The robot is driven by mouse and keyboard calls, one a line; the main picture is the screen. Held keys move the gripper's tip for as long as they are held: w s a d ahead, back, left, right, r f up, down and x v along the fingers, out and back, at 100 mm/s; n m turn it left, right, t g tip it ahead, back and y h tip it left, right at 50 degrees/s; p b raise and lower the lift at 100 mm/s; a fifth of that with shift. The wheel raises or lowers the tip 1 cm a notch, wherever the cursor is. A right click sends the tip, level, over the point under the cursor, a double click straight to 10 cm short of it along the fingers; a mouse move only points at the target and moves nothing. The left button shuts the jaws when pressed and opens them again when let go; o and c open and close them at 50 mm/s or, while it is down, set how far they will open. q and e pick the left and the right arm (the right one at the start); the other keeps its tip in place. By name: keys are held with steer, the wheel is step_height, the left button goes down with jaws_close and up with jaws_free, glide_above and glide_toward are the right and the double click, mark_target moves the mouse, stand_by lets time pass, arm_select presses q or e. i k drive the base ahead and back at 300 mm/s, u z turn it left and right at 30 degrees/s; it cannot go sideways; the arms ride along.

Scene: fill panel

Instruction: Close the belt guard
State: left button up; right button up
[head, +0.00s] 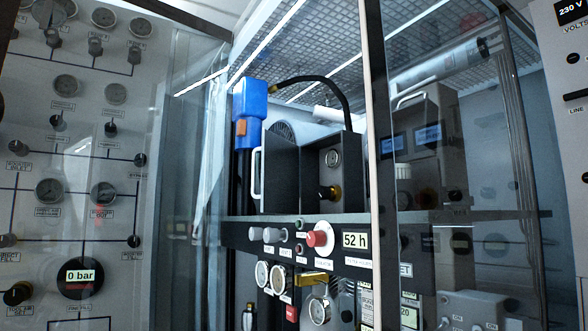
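A dark panel (281,172) with a white vertical handle (256,173) at its left edge stands on the shelf inside the cabinet; it looks like the belt guard. It appears angled out from the dark box (328,170) beside it, which carries a small gauge and a brass-coloured knob. I cannot tell for sure how far open it is. A rounded grey machine part (300,130) shows above and behind the panel; the belt itself is hidden. Neither of my grippers is in view.
A blue filter unit (250,100) with a black hose stands left of the panel. Clear glass panels flank the opening, with a pale upright edge (375,150) at right. Below the shelf (400,216) are gauges, a red knob (318,239) and a "52 h" display (355,240).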

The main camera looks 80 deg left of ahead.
mark_target(279, 194)
steer(key=u, duration=3.8)
steer(key=i, duration=0.4)
